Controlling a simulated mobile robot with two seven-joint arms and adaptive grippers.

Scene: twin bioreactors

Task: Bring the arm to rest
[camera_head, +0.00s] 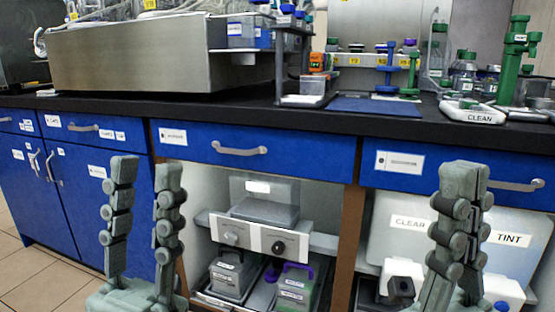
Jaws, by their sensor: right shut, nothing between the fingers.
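My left gripper (146,172) is at the lower left in the head view, in front of the blue cabinet doors. Its two grey-green fingers stand upright and wide apart, with nothing between them. My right gripper (464,175) is at the lower right, in front of the blue drawer and the open shelf bay. Its fingers point up and are together, and no object shows between them. Both grippers appear apart from the furniture. The palms are partly cut off by the bottom edge.
A black bench top (240,113) runs across above both grippers. It carries a large steel unit (130,58), a blue mat (362,105) and green stands (513,60). Below are blue drawers (190,141) and a shelf with a white knob panel (263,240). Tiled floor (50,275) shows at lower left.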

